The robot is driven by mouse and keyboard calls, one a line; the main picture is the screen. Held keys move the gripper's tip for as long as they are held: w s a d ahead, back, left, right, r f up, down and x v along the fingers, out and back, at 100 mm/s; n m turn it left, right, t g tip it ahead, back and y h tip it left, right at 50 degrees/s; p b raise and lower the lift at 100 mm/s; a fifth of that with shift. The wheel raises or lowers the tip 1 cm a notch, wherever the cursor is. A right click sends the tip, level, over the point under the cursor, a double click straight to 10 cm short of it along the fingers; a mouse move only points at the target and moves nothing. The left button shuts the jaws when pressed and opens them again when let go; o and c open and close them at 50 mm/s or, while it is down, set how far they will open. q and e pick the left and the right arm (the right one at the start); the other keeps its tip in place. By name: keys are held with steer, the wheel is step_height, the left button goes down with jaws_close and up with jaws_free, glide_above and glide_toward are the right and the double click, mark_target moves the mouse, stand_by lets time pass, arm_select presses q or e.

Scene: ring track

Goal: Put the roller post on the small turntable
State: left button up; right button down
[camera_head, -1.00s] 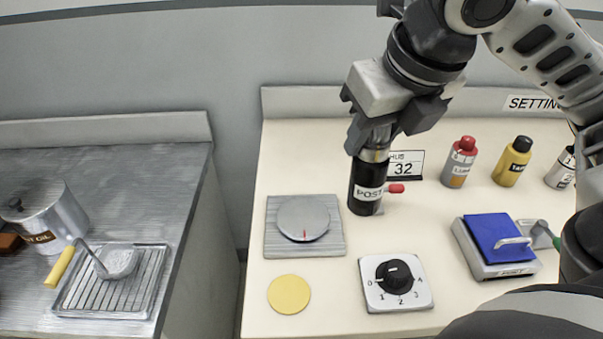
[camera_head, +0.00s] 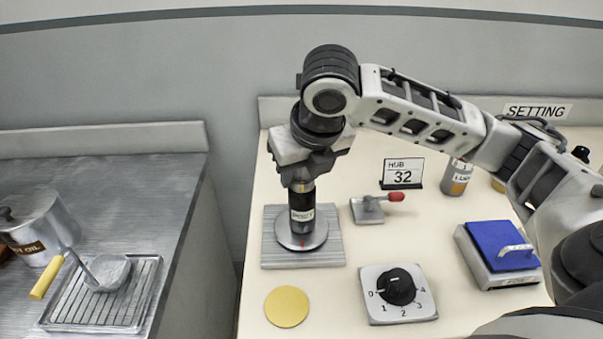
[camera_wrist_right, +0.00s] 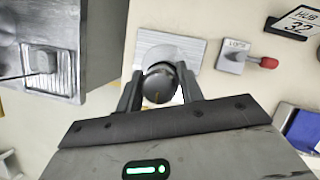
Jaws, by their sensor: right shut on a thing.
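The roller post (camera_head: 302,216) is a dark cylinder with a white label. It stands upright over the small turntable (camera_head: 320,239), a round grey disc with a red mark on a square ribbed base. My right gripper (camera_head: 302,184) is shut on the top of the post. In the wrist view the post's dark round top (camera_wrist_right: 159,84) sits between the two fingers, with the disc (camera_wrist_right: 172,52) behind it. The post's lower end appears at the disc; I cannot tell whether it touches. My left gripper is not in view.
A small grey stand with a red-tipped lever (camera_head: 368,209) stands right of the turntable. A dial box (camera_head: 398,292) and a yellow disc (camera_head: 287,306) lie in front. A blue-topped box (camera_head: 502,250) and the HUB 32 sign (camera_head: 402,173) are further right.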

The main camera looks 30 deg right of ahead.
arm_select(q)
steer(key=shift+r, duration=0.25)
arm_select(e)
steer(key=shift+f, duration=0.15)
steer(key=c, duration=0.9)
jaws_free()
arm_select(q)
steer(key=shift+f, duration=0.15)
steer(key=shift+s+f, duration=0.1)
arm_select(e)
steer(key=shift+r, duration=0.35)
arm_select(q)
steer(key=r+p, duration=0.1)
steer(key=p, duration=0.1)
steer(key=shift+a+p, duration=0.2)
steer(key=shift+p, duration=0.15)
arm_select(e)
steer(key=v, duration=1.1)
steer(key=shift+s+r, duration=0.2)
steer(key=shift+s, duration=0.05)
steer(key=shift+a, duration=0.1)
